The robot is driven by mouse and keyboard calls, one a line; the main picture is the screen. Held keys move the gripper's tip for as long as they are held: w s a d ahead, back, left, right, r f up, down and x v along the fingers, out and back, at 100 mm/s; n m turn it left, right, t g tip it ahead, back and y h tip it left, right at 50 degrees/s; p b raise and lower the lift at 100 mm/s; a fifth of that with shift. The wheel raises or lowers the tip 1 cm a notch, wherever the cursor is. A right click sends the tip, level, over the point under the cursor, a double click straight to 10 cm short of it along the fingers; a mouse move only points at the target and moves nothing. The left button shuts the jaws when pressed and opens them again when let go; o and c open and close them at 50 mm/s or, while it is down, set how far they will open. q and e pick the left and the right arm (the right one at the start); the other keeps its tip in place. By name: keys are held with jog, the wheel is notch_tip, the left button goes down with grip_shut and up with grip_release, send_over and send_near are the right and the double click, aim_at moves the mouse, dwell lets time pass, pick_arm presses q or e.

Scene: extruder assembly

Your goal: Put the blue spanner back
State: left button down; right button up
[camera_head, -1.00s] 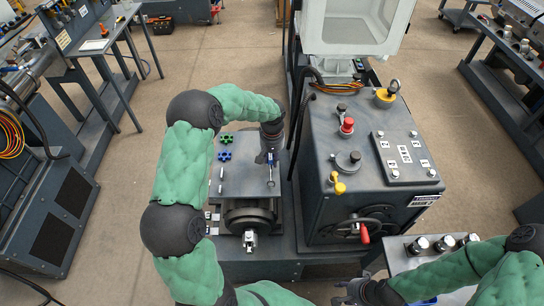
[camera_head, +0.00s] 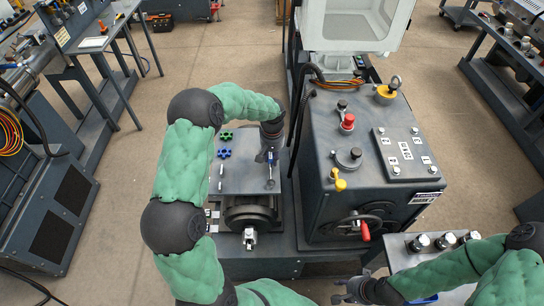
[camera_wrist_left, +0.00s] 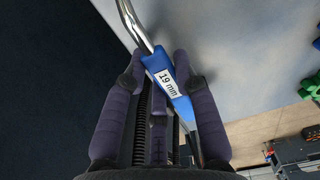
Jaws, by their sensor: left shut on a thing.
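The blue spanner (camera_wrist_left: 168,82) has a "19 mm" label on its blue grip and a shiny metal shaft. In the left wrist view it lies between the two fingers of my left gripper (camera_wrist_left: 170,72), which is shut on the blue grip. In the head view my left gripper (camera_head: 270,157) is over the right part of the grey machine top (camera_head: 240,178), and the spanner hangs toward the front there. My right gripper (camera_head: 352,290) is at the bottom of the head view, near the grey side table; its fingers are too small to judge.
A blue knob (camera_head: 224,153) and a green knob (camera_head: 226,136) sit on the machine top, left of my left gripper. The grey cabinet (camera_head: 318,215) with a red button and a red-handled wheel stands to the right. A side table (camera_head: 405,262) holds several black-capped cylinders.

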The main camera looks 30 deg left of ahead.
pick_arm(q)
jog(key=shift+f+b, duration=0.4)
jog(key=shift+f, duration=0.3)
jog(key=c, duration=0.9)
grip_release()
jog(key=shift+r, duration=0.1)
notch_tip(320, 180, up, 12)
